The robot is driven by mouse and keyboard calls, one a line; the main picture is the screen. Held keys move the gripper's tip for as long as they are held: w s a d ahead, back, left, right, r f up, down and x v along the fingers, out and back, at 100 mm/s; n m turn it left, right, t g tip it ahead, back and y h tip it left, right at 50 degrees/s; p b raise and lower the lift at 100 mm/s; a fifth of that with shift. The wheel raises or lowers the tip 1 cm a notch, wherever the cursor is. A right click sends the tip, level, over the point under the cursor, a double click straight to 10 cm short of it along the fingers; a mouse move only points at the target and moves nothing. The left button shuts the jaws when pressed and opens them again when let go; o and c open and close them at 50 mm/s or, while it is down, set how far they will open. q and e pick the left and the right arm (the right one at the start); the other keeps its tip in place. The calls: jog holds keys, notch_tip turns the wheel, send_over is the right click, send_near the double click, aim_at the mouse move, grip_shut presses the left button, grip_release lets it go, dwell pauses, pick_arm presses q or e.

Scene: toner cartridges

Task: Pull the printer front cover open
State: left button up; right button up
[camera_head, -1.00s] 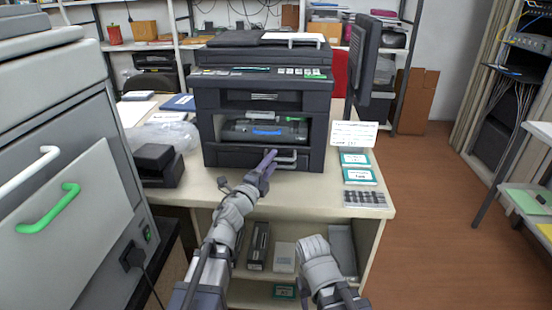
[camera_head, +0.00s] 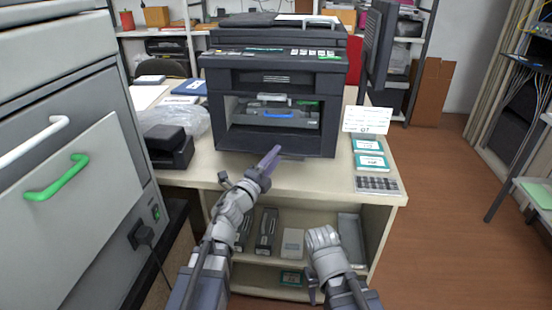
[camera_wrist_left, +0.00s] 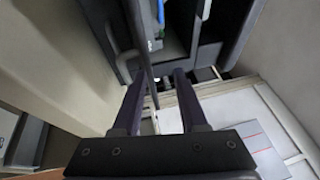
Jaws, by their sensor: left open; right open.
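The dark printer (camera_head: 334,108) stands on the desk, and its front bay shows a toner cartridge with a blue handle (camera_head: 278,115). The lower front cover (camera_head: 275,140) is a dark panel below the bay; how far it is tilted is hard to tell. My left gripper (camera_head: 269,160) is in front of the cover's lower edge. In the left wrist view its open fingers (camera_wrist_left: 160,82) have a thin curved handle bar (camera_wrist_left: 149,72) between them, closer to the left finger. My right gripper (camera_head: 311,287) is low in front of the desk shelves, mostly hidden by its wrist.
A monitor (camera_head: 378,50) and a white card (camera_head: 367,120) stand to the printer's right, with teal boxes (camera_head: 370,161) and a keypad. A black device (camera_head: 168,146) sits to its left. A large grey cabinet (camera_head: 50,110) fills the left side. Floor is clear at right.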

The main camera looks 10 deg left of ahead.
pick_arm(q)
jog(key=shift+s+a+f+b, duration=0.1)
jog(key=shift+a+f+b, duration=0.4)
jog(key=shift+f+b, duration=0.55)
jog(key=shift+w+a+f+b, duration=0.1)
jog(key=shift+a+f+b, duration=0.35)
jog(key=shift+f+b, duration=0.55)
jog(key=shift+s+a+f+b, duration=0.1)
jog(key=shift+a+f+b, duration=0.4)
jog(key=shift+f+b, duration=0.55)
pick_arm(e)
notch_tip(320, 180, down, 6)
pick_arm(q)
jog(key=shift+c, duration=0.3)
pick_arm(e)
jog(key=shift+f, duration=0.1)
